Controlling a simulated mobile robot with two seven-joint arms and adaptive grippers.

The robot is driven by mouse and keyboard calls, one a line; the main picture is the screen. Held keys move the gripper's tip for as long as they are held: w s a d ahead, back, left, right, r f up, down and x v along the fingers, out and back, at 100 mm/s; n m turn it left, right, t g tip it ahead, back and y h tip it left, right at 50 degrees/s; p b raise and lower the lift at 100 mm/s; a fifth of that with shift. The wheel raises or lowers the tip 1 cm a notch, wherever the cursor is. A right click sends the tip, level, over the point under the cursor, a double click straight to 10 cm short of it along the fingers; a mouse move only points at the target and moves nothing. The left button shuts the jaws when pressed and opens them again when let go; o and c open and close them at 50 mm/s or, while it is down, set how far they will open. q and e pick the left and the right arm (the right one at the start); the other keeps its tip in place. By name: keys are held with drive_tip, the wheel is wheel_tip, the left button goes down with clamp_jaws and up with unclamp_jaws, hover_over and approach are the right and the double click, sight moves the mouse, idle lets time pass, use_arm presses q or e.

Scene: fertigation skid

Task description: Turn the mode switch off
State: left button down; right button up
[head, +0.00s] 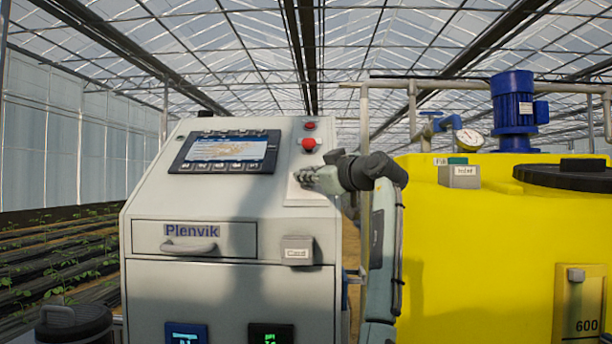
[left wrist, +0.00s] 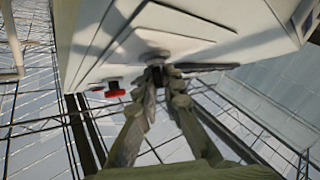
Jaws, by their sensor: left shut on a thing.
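The grey control cabinet (head: 215,283) has a sloped panel with a screen (head: 225,151). My left gripper (head: 306,178) is at the right part of this panel, below a red button (head: 308,144). In the left wrist view its fingers (left wrist: 160,80) are closed around a small dark knob (left wrist: 155,58), which appears to be the mode switch. The gripper covers most of the knob in the head view, so its setting cannot be read. The red button (left wrist: 114,90) also shows in the left wrist view, beside the fingers. My right gripper is in neither view.
A yellow tank (head: 475,250) with a blue motor (head: 514,108) and a gauge (head: 469,139) stands to the right. Plant rows lie at the left.

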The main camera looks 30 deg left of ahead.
use_arm(q)
drive_tip(key=shift+f, duration=0.15)
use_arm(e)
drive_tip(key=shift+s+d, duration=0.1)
use_arm(q)
drive_tip(key=c, duration=1.7)
unclamp_jaws()
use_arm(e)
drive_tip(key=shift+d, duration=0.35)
use_arm(q)
drive_tip(key=shift+d, duration=0.2)
drive_tip(key=v, duration=1.1)
drive_tip(key=shift+s+d, duration=0.1)
drive_tip(key=shift+d, duration=0.2)
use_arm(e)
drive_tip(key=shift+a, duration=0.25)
